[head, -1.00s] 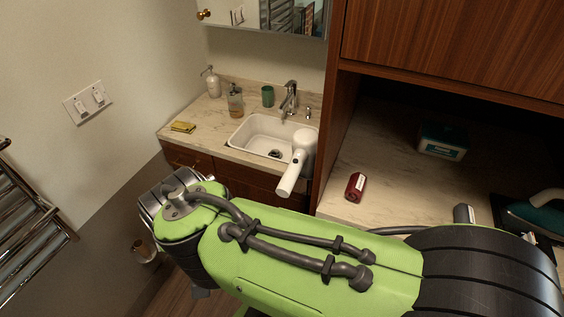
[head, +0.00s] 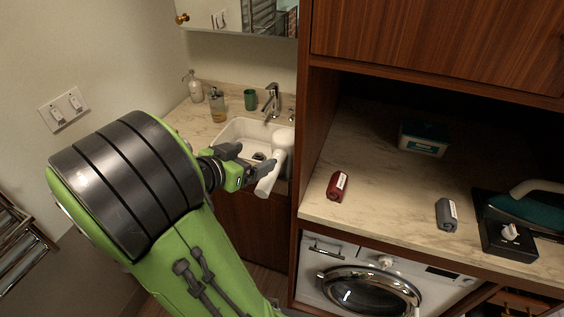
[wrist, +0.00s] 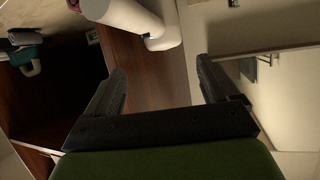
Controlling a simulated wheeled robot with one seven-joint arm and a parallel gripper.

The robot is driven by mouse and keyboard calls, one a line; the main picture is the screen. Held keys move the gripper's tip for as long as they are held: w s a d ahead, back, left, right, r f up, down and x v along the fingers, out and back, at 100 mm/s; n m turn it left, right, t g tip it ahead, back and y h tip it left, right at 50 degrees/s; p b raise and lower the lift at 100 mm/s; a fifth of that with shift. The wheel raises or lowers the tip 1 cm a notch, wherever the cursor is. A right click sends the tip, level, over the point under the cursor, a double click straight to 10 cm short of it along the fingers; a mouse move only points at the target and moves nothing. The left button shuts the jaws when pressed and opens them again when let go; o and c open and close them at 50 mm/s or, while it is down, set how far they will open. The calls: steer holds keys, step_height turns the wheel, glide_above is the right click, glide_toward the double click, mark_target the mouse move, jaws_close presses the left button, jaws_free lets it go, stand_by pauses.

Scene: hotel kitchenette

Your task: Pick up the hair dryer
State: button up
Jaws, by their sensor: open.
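The white hair dryer (head: 278,163) is at the right side of the sink, close to the wooden cabinet side. Its handle points down and toward me; what holds it up is not clear. In the wrist view part of the white hair dryer (wrist: 130,14) shows at the top, beyond the fingertips and cut off by the frame edge. My gripper (head: 251,159) is in front of the sink, just left of the handle in the head view. In the wrist view my gripper (wrist: 162,72) has its fingers apart with nothing between them.
The sink (head: 240,130) has a faucet (head: 271,101), a green cup (head: 250,99) and soap bottles around it. A washing machine (head: 365,285) stands below.

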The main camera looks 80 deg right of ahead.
mark_target(277, 148)
steer(key=x, duration=0.8)
steer(key=p+x, duration=0.1)
steer(key=x, duration=0.4)
steer(key=shift+w+d+f, duration=0.1)
steer(key=shift+w+f, duration=0.15)
steer(key=shift+w, duration=0.05)
steer(key=shift+c, duration=0.2)
steer(key=shift+a, duration=0.2)
steer(key=shift+c, duration=1.3)
steer(key=c, duration=1.3)
